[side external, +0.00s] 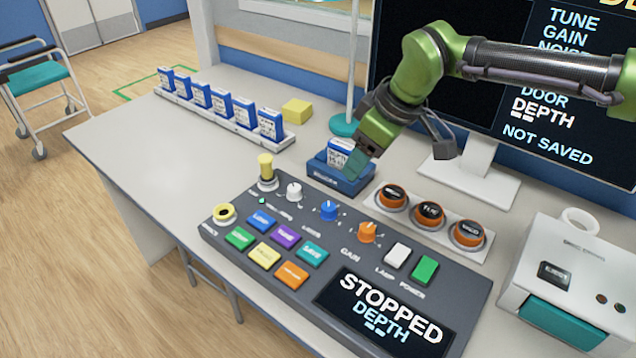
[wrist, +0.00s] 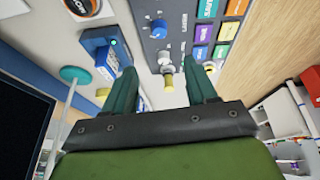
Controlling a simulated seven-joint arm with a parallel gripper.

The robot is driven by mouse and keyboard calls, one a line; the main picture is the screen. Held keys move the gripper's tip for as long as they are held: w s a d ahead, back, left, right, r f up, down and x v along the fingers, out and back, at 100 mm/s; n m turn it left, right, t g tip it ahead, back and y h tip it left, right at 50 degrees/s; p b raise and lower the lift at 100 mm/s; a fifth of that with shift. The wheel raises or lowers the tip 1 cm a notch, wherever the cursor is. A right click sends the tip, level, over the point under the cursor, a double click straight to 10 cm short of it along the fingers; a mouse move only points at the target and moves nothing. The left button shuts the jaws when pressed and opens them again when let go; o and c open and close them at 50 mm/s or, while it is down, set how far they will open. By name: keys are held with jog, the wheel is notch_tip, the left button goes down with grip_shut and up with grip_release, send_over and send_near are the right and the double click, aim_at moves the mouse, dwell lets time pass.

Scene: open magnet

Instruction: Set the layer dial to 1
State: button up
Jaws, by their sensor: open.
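A blue dial (side external: 328,210) stands on the grey control panel (side external: 225,245), between a white knob (side external: 294,192) and an orange dial (side external: 368,232) labelled GAIN. The lettering beside the blue dial seems to read LAYER; its setting is too small to read. In the wrist view the blue dial (wrist: 158,28) is beyond my fingertips. My gripper (side external: 355,163) is open and empty, above the panel's back edge near a blue cartridge holder (side external: 347,182). In the wrist view my gripper (wrist: 160,71) has the white knob and the yellow-topped stick (wrist: 169,82) below the gap between its fingers.
Orange round canisters (side external: 430,213) stand behind the panel. A rack of blue-and-white cartridges (side external: 232,125) and a yellow block (side external: 297,111) are at the back left. A monitor (side external: 440,100) and a white device (side external: 580,265) are at right. The panel screen (side external: 390,310) reads STOPPED, DEPTH.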

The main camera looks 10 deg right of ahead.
aim_at(329, 207)
jog(key=x, duration=1.6)
jog(key=shift+w+a+f, duration=0.2)
jog(key=shift+a+f, duration=0.05)
jog(key=shift+f, duration=0.1)
jog(key=shift+c, duration=0.3)
jog(key=c, duration=1)
